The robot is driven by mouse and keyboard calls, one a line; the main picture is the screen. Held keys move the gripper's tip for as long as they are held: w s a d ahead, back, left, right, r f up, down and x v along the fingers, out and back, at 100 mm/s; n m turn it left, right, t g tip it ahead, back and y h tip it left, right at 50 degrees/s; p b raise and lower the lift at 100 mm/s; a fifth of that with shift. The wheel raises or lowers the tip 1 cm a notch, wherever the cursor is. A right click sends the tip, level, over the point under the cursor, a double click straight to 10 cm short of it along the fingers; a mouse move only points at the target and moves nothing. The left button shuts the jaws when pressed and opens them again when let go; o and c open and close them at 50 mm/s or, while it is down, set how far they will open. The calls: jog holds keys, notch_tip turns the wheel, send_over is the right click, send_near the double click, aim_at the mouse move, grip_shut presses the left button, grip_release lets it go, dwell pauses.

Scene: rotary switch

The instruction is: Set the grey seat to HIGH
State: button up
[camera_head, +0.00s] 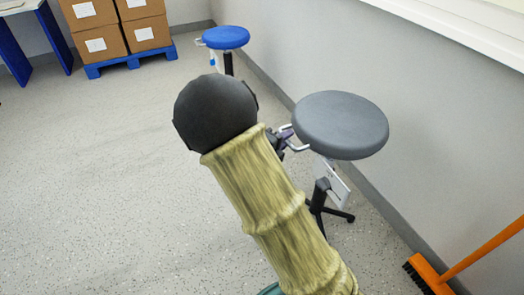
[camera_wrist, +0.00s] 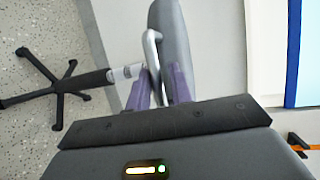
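The grey seat (camera_head: 341,124) is a round stool top on a dark column with a black star base, right of centre in the head view. In the wrist view the grey seat (camera_wrist: 174,40) appears sideways at the top. A silver bent lever (camera_wrist: 151,48) sits under its edge; the lever also shows in the head view (camera_head: 299,148). My gripper (camera_wrist: 161,72) has two purple fingers, apart, with the lever's lower end between or just beyond their tips. I cannot tell whether they touch it. In the head view my gripper (camera_head: 286,137) is partly hidden by my arm.
A white card (camera_head: 333,180) hangs by the stool's column. A blue stool (camera_head: 226,38) stands farther back. Boxes on a blue pallet (camera_head: 130,61) stand at the back left. The wall is close on the right, with an orange broom (camera_head: 430,277). Floor at left is clear.

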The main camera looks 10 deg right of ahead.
jog(key=p+v, duration=0.5)
jog(key=v, duration=1.1)
jog(key=shift+s+a, duration=0.15)
jog(key=shift+a, duration=0.05)
